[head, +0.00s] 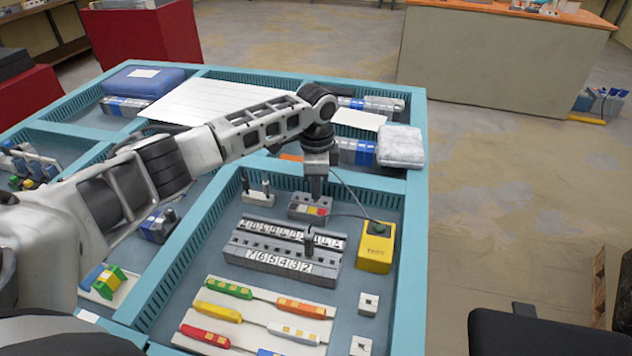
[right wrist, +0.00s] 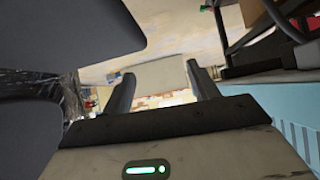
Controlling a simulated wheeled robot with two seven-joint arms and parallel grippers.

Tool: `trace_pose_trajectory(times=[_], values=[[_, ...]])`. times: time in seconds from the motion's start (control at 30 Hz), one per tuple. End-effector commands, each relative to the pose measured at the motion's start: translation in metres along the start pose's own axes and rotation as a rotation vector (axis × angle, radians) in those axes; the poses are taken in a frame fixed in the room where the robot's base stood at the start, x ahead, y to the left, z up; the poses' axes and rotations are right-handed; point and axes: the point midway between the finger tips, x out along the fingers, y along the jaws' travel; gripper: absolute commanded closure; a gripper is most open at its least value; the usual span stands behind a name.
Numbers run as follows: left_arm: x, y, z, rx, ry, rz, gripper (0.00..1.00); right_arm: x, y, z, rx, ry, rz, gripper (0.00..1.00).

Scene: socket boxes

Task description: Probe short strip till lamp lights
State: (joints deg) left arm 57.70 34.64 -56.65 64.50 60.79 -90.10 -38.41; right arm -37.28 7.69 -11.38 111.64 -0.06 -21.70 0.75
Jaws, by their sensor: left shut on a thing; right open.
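In the head view my left gripper (head: 316,192) points down at a small grey block with red, yellow and white squares (head: 308,208), apparently the short strip. It is shut on a thin thing, probably a probe, mostly hidden by the fingers; I cannot tell if its tip touches the block. A thin cable runs from near the gripper to the yellow tester box (head: 376,250). The lamp on its top looks dark; I cannot tell if it is lit. A dark upright piece (head: 309,240) stands at the longer numbered strip (head: 280,258). My right gripper (right wrist: 162,84) is open and empty.
A small holder with two upright pegs (head: 258,197) stands left of the block. Coloured pieces lie on a white board (head: 254,318) in front. Two small white blocks (head: 368,304) sit at the right. Teal tray walls (head: 415,220) surround the work area.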

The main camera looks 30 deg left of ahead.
Motion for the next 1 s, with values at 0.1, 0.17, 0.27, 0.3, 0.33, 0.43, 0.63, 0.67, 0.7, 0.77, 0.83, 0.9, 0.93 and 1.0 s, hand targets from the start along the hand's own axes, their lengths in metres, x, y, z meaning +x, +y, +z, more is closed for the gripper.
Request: trace_pose_trajectory(times=[0.1,0.17,0.27,0.3,0.33,0.43,0.63,0.67,0.7,0.77,0.83,0.9,0.93,1.0], values=[[0.003,0.0,0.0,0.0,0.0,0.0,1.0,0.001,0.0,0.001,0.0,-0.001,-0.001,0.41],[0.004,0.0,0.0,0.0,0.0,0.0,1.0,0.001,0.0,0.001,0.0,-0.001,-0.001,0.41],[0.006,0.0,0.0,0.0,0.0,0.0,1.0,0.001,0.0,0.002,0.0,-0.001,-0.001,0.41],[0.006,0.0,0.0,0.0,0.0,0.0,1.0,0.001,0.0,0.002,0.0,-0.001,-0.001,0.41],[0.007,0.0,0.0,0.0,0.0,0.0,1.0,0.001,-0.001,0.002,0.0,-0.001,-0.001,0.41],[0.009,0.0,0.0,0.0,0.0,0.0,1.0,0.002,-0.001,0.003,0.0,-0.001,-0.002,0.41],[0.011,0.0,0.0,0.0,0.0,0.0,1.0,0.002,-0.001,0.003,0.0,-0.001,-0.002,0.41],[0.011,0.0,0.0,0.0,0.0,0.0,1.0,0.002,-0.001,0.003,0.0,-0.001,-0.002,0.41],[0.011,0.0,0.0,0.0,0.0,0.0,1.0,0.002,-0.001,0.003,0.0,-0.001,-0.002,0.41],[0.011,0.0,0.0,0.0,0.0,0.0,0.7,0.002,-0.001,0.003,-0.001,-0.001,-0.002,0.41],[0.011,0.0,0.0,0.0,0.0,0.0,0.59,0.002,-0.001,0.003,-0.001,-0.001,-0.002,0.41],[0.011,0.0,0.0,0.0,0.0,0.0,0.59,0.002,-0.001,0.003,-0.001,0.0,-0.002,0.41],[0.011,0.0,0.0,0.0,0.0,0.0,0.59,0.002,-0.001,0.003,-0.001,0.0,-0.002,0.41],[0.011,0.0,0.0,0.0,0.0,0.0,0.59,0.002,-0.001,0.003,-0.001,0.0,-0.002,0.41]])
